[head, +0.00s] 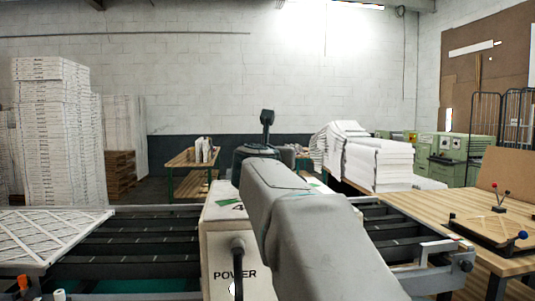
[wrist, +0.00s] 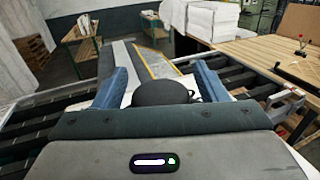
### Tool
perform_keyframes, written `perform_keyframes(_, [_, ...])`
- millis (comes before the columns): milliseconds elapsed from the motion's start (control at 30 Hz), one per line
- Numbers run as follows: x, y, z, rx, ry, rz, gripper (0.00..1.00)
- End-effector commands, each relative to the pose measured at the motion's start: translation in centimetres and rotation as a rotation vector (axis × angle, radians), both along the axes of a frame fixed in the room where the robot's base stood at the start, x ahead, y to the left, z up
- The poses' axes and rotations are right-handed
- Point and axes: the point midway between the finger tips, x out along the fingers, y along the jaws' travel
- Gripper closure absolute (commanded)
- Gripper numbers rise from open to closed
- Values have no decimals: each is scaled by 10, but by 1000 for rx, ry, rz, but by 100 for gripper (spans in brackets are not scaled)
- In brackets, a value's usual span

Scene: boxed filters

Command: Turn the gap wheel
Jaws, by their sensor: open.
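In the wrist view, my gripper (wrist: 160,68) is open, with one blue-grey finger on each side of the picture. A dark, rounded thing, apparently the gap wheel (wrist: 158,92), shows between the fingers with a small dark knob at its right. Clear space shows between it and each finger. Its lower part is hidden behind the gripper's body. In the head view my arm reaches over the pale machine housing (head: 222,238) marked POWER and covers much of it. I cannot make out the wheel or the fingertips there.
A conveyor (head: 130,252) with dark slats runs either side of the housing. A white lattice-faced filter (head: 50,235) lies at its left. A wooden table (head: 425,207) with a small lever fixture (head: 495,230) stands at right. Stacked boxes (head: 55,130) stand at the back left.

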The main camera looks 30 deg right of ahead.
Motion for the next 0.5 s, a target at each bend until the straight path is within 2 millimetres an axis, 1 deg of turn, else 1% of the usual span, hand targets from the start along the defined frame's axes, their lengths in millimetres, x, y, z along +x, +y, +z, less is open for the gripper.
perform_keyframes(167, [-15,16,0,-1,-3,4,34])
perform_keyframes(500, [-67,65,0,0,-3,2,34])
